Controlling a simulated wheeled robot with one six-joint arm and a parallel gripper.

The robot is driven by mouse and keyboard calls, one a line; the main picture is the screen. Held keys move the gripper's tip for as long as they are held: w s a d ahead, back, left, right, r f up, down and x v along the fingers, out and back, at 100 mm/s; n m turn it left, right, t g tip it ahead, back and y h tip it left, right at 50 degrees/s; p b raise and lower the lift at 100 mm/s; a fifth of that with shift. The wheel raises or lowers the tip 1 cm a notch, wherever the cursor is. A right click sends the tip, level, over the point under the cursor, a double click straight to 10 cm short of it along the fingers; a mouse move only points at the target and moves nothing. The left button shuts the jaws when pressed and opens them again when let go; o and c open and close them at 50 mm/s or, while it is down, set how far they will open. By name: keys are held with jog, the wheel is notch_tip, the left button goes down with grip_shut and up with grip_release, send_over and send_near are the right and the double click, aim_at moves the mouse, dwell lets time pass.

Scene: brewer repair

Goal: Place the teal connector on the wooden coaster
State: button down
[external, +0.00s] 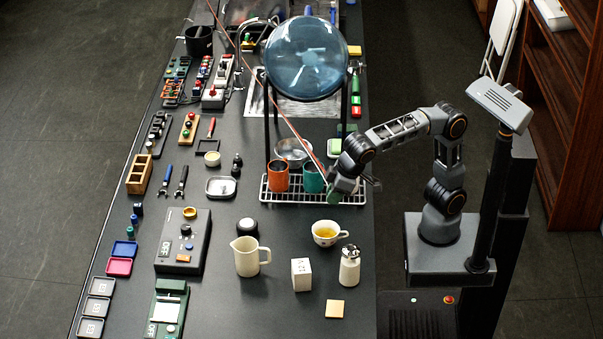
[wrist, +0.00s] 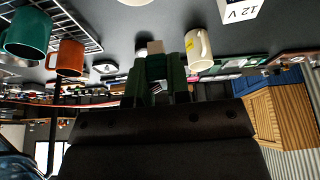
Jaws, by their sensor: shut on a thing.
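The wooden coaster (external: 335,308) is a small pale square lying flat near the right front of the counter in the external view. My gripper (external: 335,192) is above the right end of the wire rack, well behind the coaster. In the wrist view my gripper (wrist: 162,72) has dark green fingers, shut on a dark teal-green piece (wrist: 157,68), which I take for the teal connector. The piece is dark and partly hidden by the fingers, so its shape is unclear. It is held off the counter, apart from the coaster.
A teacup (external: 326,233), a white shaker (external: 349,265), a 12 V block (external: 301,274) and a cream pitcher (external: 246,257) stand between my gripper and the coaster. Orange (external: 278,176) and teal (external: 313,179) cups stand on the wire rack (external: 300,199). Counter around the coaster is clear.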

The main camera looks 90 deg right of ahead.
jog(key=s+a+n+g+y+b, duration=0.1)
jog(key=s+a+n+y+b, duration=0.2)
jog(key=s+a+n, duration=0.75)
jog(key=m+p, duration=0.2)
send_over(332, 311)
jog(key=s+d, duration=0.1)
notch_tip(332, 311, down, 14)
jog(key=shift+d+f, duration=0.15)
jog(key=shift+f, duration=0.3)
jog(key=shift+w+f, duration=0.1)
jog(key=shift+f, duration=1.45)
jog(key=shift+f, duration=0.2)
jog(key=c, duration=1.1)
grip_release()
